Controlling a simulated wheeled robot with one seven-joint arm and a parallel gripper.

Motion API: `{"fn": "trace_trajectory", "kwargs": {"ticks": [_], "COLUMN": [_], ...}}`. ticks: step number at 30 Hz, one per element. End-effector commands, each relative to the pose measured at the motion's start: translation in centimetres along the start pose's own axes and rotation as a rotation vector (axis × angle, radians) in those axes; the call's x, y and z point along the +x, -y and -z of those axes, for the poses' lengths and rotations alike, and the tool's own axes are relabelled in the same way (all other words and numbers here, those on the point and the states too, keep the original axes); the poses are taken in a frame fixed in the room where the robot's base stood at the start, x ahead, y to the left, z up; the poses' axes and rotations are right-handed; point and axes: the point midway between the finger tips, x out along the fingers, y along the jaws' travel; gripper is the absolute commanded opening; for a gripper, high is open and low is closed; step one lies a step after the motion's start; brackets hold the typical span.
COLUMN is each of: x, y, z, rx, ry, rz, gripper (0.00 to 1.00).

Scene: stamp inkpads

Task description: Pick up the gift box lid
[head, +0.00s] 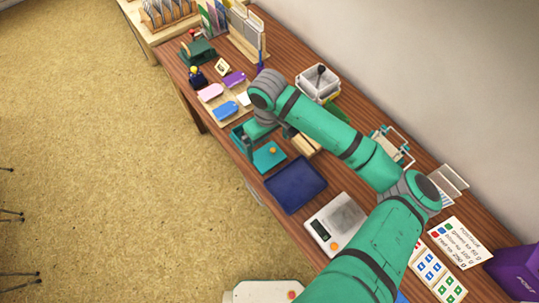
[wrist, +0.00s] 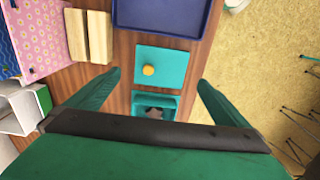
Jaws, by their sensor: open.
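The gift box lid (head: 266,158) is a flat teal square with a small orange knob, lying on the wooden table. In the wrist view the lid (wrist: 175,62) lies flat, knob up, just beyond and between my fingertips. The open teal box (head: 238,140) stands beside it, partly hidden by my arm; the box (wrist: 172,101) also shows in the wrist view with something dark inside. My gripper (wrist: 158,82) is open and empty, its fingers spread wide above the table.
A dark blue tray (head: 295,184) lies close to the lid, with a scale (head: 336,223) past it. The floor side is free.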

Motion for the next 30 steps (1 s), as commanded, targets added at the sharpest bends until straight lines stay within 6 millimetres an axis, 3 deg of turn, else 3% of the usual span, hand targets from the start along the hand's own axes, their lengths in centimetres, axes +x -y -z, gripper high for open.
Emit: {"fn": "trace_trajectory", "kwargs": {"ticks": [3, 11, 21, 28, 30], "x": [1.4, 2.7, 6.9, 7.1, 7.1], "y": [0.0, 0.1, 0.2, 0.1, 0.1], "z": [0.0, 0.0, 0.2, 0.2, 0.2], "rx": [0.000, 0.000, 0.000, 0.000, 0.000], "ry": [0.001, 0.000, -0.001, -0.002, -0.001], "rz": [0.001, 0.001, 0.001, 0.000, 0.000], "gripper": [1.00, 1.00, 1.00, 1.00, 0.86]}}
